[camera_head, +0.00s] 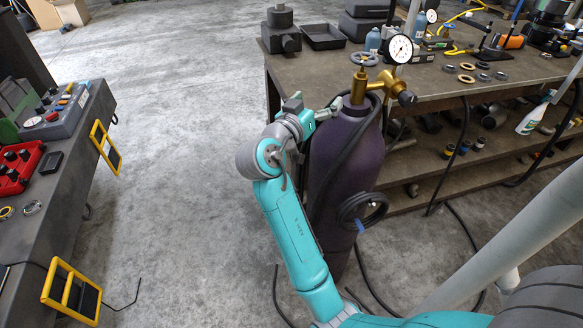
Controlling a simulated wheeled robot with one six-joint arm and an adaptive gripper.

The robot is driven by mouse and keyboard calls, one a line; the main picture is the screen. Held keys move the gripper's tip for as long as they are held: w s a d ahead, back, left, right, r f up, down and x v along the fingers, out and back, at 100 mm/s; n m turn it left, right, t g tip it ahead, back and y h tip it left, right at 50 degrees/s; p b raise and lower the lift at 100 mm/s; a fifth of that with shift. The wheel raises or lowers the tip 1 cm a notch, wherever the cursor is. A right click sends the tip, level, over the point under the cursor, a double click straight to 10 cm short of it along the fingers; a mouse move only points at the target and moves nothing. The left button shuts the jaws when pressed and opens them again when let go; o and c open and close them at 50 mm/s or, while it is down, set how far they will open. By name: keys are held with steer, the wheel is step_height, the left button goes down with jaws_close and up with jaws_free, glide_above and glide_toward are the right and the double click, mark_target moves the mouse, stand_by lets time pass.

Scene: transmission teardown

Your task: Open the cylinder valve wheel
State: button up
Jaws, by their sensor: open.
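The dark purple gas cylinder (347,160) stands upright in front of the workbench. A brass valve (358,88) sits on its top, with a blue-grey valve wheel (364,58) above it. A round white pressure gauge (400,48) and brass regulator stand to the right of the wheel. My gripper (318,108) is at the upper left side of the cylinder, lower than the wheel and to its left. It is open and apart from the wheel. Its fingers are small in the picture, and I cannot tell whether they touch the cylinder.
A black hose (362,212) hangs coiled on the cylinder's front, and cables run along the floor. The workbench (450,90) behind holds washers, a tray and tools. A second bench (60,170) stands at left. The floor (180,150) between is clear.

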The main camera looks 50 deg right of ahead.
steer(key=a+f+n+t+y, duration=0.2)
steer(key=a+f+n+t, duration=0.1)
steer(key=f, duration=0.5)
steer(key=a+f+n+t+y, duration=0.2)
steer(key=a+f+n+t, duration=0.2)
steer(key=a+f+n, duration=0.1)
steer(key=shift+a+f+n+t+y, duration=0.35)
steer(key=shift+a+f, duration=0.2)
steer(key=shift+f, duration=0.8)
